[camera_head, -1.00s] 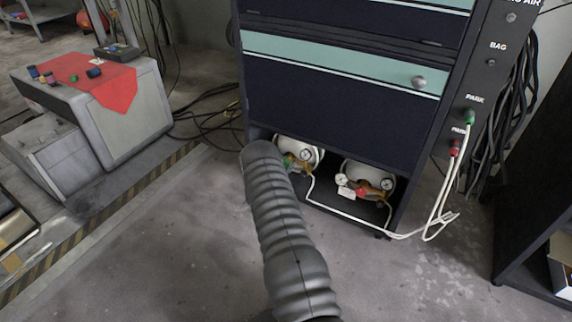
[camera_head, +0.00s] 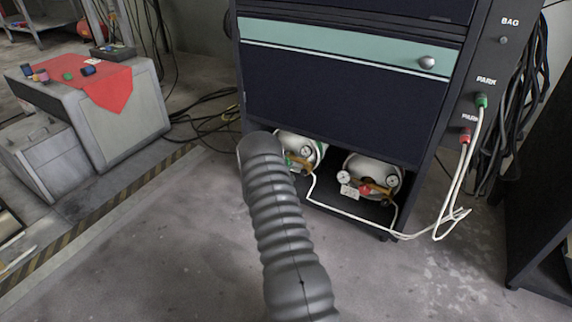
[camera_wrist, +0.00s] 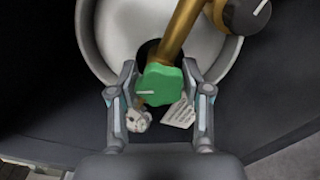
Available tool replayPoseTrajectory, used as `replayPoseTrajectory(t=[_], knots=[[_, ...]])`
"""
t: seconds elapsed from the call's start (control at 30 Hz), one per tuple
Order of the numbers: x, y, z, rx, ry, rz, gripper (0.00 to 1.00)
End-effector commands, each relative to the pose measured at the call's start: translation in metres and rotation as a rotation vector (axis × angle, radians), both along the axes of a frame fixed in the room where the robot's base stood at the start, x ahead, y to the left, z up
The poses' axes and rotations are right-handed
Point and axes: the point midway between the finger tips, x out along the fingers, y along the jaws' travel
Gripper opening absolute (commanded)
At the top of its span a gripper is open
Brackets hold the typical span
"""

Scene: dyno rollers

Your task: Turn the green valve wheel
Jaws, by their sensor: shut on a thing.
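The green valve wheel (camera_wrist: 162,86) is in the middle of the wrist view, on a brass pipe (camera_wrist: 181,30) in front of a white tank (camera_wrist: 115,35). My gripper (camera_wrist: 160,74) is shut on the wheel, with one finger on its left side and one on its right. A pale mark shows on the wheel's face.
The tanks sit in the low bay of a dark cabinet (camera_head: 340,105). A white hose (camera_head: 345,213) runs along the bay front and up to the cabinet's right side. A dark gauge (camera_wrist: 246,12) is close at upper right. Floor (camera_head: 180,260) in front is clear.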

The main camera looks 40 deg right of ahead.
Motion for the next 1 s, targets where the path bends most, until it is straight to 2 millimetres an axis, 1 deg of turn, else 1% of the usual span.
replayPoseTrajectory(t=[0.2,0.5,0.7,1.0], knots=[[-0.0001,0.0011,-0.0009,0.070,-0.168,0.002,0.14],[-0.0003,0.0011,-0.0021,0.140,-0.333,0.002,0.14],[-0.0003,0.0010,-0.0025,0.163,-0.388,0.002,0.14],[-0.0004,0.0011,-0.0029,0.172,-0.409,0.001,0.14]])
